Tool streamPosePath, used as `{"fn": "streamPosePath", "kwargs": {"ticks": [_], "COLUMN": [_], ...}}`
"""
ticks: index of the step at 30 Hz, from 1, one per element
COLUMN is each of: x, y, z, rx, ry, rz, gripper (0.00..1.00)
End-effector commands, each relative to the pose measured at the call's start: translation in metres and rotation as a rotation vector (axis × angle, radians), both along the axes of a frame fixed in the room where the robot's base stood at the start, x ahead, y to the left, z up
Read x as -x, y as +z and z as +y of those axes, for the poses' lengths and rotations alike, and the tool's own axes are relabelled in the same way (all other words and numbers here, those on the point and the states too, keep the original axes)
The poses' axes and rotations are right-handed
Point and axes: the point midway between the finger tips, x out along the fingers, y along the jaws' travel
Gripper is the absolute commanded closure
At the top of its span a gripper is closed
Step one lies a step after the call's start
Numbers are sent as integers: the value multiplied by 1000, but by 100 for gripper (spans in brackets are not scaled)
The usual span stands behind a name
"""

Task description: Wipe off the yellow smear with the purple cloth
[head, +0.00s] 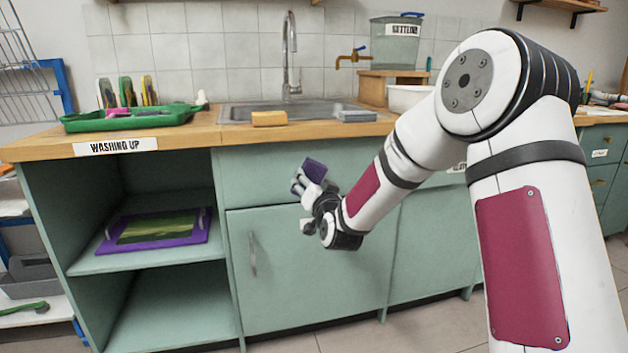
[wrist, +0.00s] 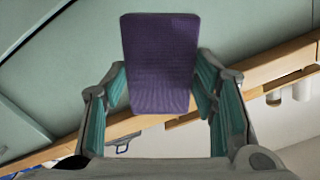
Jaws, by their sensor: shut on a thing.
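The purple cloth (head: 314,170) is a small, flat, pad-like piece held up in front of the green cabinet below the sink. It also shows in the wrist view (wrist: 160,62), upright between the fingers. My gripper (head: 303,187) is shut on it; in the wrist view its teal-padded fingers (wrist: 161,85) are at the cloth's two side edges. The cloth appears clear of the cabinet front and below the worktop edge, though the exact gap is hard to judge. I cannot make out a yellow smear in either view.
Free space lies before the cabinet doors.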

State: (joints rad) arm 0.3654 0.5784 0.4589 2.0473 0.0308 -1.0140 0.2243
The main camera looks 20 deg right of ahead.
Motion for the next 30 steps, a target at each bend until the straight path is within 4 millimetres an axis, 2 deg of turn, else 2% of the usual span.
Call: {"fn": "streamPosePath", "kwargs": {"ticks": [16, 21, 30], "x": [-54, -62, -64], "y": [-1, -1, -1], "z": [0, 0, 0], "rx": [0, 0, 0], "ry": [-3, -2, -2], "rz": [1, 2, 2], "gripper": [70, 70, 70]}}
